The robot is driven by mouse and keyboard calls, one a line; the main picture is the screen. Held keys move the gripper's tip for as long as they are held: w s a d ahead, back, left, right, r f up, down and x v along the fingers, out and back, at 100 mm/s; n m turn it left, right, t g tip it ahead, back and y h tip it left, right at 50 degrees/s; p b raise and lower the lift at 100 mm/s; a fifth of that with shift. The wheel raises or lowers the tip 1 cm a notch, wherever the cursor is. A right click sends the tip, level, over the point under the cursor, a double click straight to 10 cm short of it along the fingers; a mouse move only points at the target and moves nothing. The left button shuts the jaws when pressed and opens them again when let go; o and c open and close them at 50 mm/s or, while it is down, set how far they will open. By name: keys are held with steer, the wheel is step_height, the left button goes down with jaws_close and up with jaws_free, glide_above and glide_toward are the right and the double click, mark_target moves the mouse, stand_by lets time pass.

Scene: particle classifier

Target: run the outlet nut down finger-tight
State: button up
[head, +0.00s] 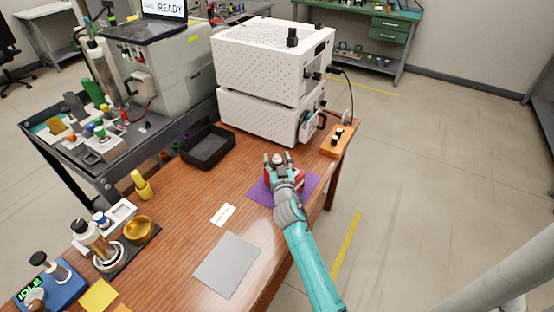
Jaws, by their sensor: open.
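My gripper (277,160) is at the end of the teal arm, over a purple mat (258,192) near the right edge of the wooden table. Its fingers are spread and point away toward the white boxes. A small red object (299,174) sits on the mat, mostly hidden by my gripper. A small pale and dark piece shows between or just behind the fingertips; I cannot tell whether the fingers touch it. I cannot make out the outlet nut for certain.
Two stacked white perforated boxes (262,62) stand behind the mat. An orange block (337,141) with dark knobs lies at the right edge. A black tray (208,148) is at left. A grey sheet (227,264) and white card (223,215) lie in front.

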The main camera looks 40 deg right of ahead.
jaws_close()
steer(key=shift+w+m+g+h, duration=0.1)
steer(key=shift+m+g+h, duration=0.95)
steer(key=shift+h, duration=0.35)
steer(key=m+g+h, duration=0.3)
steer(key=g, duration=0.1)
steer(key=shift+w+a+m+h, duration=0.1)
steer(key=shift+m+h, duration=0.2)
steer(key=shift+m, duration=0.05)
steer(key=m+g+h, duration=0.1)
steer(key=m+g, duration=0.1)
steer(key=g, duration=0.2)
steer(key=m+g+h, duration=0.1)
steer(key=m+g, duration=0.2)
steer(key=shift+g, duration=0.65)
jaws_free()
